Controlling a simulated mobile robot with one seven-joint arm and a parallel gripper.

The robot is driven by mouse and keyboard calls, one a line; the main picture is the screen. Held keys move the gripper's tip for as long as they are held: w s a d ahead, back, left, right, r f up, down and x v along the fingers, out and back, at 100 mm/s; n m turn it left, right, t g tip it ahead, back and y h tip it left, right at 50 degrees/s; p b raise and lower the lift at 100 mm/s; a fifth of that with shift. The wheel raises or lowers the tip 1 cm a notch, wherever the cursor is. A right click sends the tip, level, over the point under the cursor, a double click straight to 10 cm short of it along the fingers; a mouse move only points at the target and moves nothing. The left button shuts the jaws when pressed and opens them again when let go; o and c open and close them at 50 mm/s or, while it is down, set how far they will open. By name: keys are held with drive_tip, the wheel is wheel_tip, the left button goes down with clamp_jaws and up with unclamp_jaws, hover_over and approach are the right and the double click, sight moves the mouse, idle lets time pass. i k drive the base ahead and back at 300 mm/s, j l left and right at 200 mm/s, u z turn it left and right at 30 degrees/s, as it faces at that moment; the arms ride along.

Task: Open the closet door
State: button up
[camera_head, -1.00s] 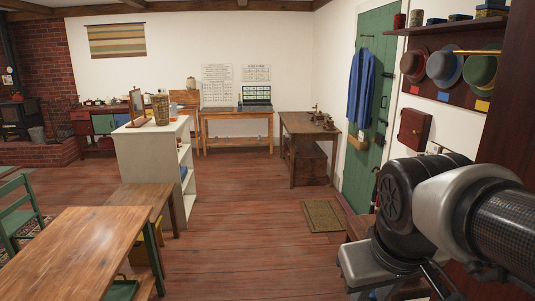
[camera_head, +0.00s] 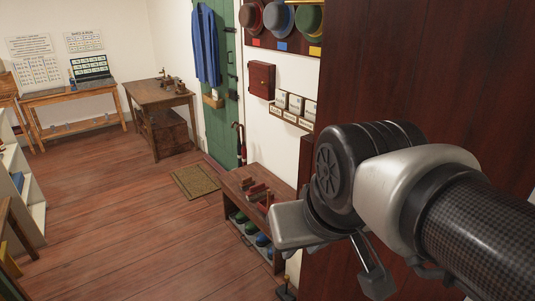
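A tall dark red-brown wooden panel (camera_head: 415,75) fills much of the right side. I cannot tell whether it is the closet door or the closet's side, and no handle shows on it. A green door (camera_head: 214,115) with dark hinges and a blue coat hanging on it stands in the wall further back, and it looks shut. My gripper (camera_head: 298,226) is in front of the wooden panel's lower left part, apart from the green door. Its fingers are not clear from this angle, and I see nothing held in it.
A low shoe bench (camera_head: 237,182) stands against the wall, left of my gripper. A doormat (camera_head: 195,181) lies before the green door. Hats (camera_head: 281,18) and a red wall box (camera_head: 261,79) hang above the bench. A wooden desk (camera_head: 160,95) stands further back. The middle floor is clear.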

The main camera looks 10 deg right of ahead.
sight(463, 72)
drive_tip(key=z, duration=1.05)
drive_tip(key=j+u, duration=0.3)
drive_tip(key=i+j+u, duration=0.25)
drive_tip(key=j, duration=0.2)
drive_tip(key=k, duration=0.1)
